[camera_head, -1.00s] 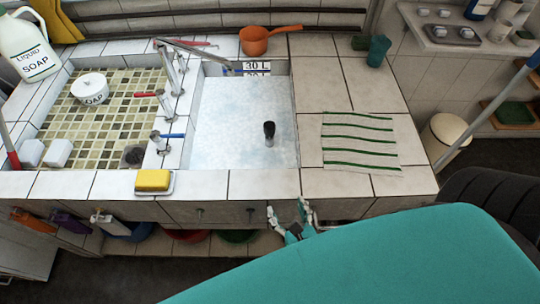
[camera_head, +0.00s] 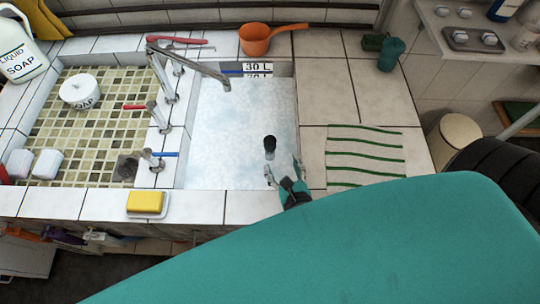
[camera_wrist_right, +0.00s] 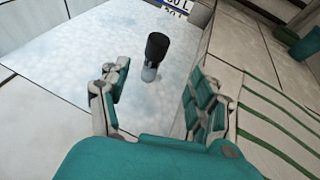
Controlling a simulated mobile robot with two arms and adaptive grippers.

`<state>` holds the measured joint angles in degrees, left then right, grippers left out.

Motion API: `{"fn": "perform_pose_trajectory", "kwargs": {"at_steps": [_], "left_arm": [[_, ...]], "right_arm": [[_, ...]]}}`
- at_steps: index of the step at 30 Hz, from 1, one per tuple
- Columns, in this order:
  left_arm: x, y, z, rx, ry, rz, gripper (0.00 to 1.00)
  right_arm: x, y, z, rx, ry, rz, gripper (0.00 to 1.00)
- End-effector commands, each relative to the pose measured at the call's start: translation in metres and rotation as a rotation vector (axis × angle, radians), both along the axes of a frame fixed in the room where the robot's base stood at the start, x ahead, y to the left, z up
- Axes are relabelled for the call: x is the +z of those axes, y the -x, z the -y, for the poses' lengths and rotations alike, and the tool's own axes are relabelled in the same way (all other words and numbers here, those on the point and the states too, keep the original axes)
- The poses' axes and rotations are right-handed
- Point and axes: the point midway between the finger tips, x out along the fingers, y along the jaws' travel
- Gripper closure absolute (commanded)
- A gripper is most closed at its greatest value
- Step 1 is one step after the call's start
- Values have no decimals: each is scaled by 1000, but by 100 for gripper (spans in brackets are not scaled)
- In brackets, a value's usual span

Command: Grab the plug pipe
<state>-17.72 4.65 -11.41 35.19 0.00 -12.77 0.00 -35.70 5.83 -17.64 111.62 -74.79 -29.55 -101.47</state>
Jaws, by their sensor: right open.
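The plug pipe (camera_head: 270,146) is a short upright tube with a black top, standing in the water-filled right basin (camera_head: 215,125). It also shows in the right wrist view (camera_wrist_right: 155,55), where its paler lower part goes into the water. My right gripper (camera_head: 284,176) is open and empty over the basin's front right corner, just nearer to me than the pipe. In the right wrist view the pipe stands beyond the two parted fingers (camera_wrist_right: 160,90), roughly between them and apart from both. My left gripper is not in view.
A metal faucet (camera_head: 190,62) reaches over the basin's left side. A yellow sponge (camera_head: 146,202) lies on the front ledge. A striped cloth (camera_head: 365,155) lies right of the basin. An orange pot (camera_head: 257,40) and a teal cup (camera_head: 391,53) stand behind.

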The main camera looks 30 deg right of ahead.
Motion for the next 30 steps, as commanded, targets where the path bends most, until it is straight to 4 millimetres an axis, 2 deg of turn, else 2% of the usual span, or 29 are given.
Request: {"fn": "perform_pose_trajectory", "kwargs": {"at_steps": [3,7,15,24,30], "left_arm": [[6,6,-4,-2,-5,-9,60],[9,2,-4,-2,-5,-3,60],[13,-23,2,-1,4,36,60],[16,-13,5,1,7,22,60],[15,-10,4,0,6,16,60]], "right_arm": [[-8,-26,5,-2,1,3,37],[-17,-44,8,-1,0,1,37],[-24,-63,10,-2,-1,1,37],[-40,-100,11,-2,0,1,37],[-42,-103,12,0,0,-1,37]]}}
